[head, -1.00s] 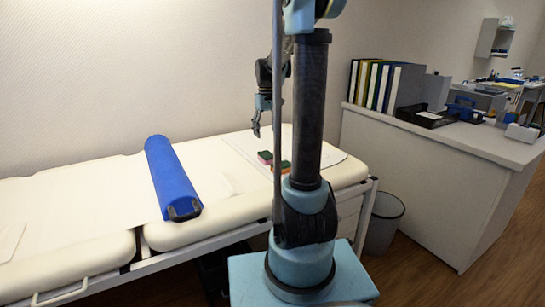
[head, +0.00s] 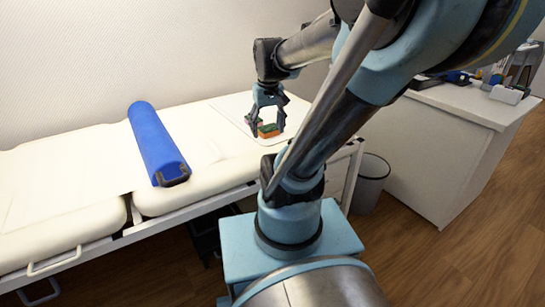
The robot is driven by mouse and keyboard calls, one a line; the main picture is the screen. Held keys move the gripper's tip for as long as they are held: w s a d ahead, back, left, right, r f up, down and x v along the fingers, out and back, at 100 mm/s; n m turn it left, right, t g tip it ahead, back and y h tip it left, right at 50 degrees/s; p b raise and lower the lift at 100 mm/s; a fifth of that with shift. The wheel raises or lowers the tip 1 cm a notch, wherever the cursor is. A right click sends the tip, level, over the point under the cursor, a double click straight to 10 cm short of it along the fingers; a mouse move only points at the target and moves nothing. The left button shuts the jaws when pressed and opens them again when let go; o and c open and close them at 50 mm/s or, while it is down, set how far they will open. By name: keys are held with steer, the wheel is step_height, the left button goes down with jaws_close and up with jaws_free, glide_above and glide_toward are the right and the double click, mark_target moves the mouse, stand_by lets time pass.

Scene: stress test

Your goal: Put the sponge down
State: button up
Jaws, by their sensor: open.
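I cannot tell whether the fingertips touch either sponge.
A blue bolster (head: 153,143) lies across the padded bench (head: 80,227) to the left. A waste bin (head: 371,182) stands on the floor beside the bench. A white counter (head: 450,150) is at the right. The bench between bolster and sponges is clear.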

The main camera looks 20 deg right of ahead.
steer(key=s+f+m, duration=0.1)
steer(key=s+f, duration=0.6)
steer(key=s, duration=0.1)
steer(key=shift+t, duration=0.3)
steer(key=shift+s, duration=0.1)
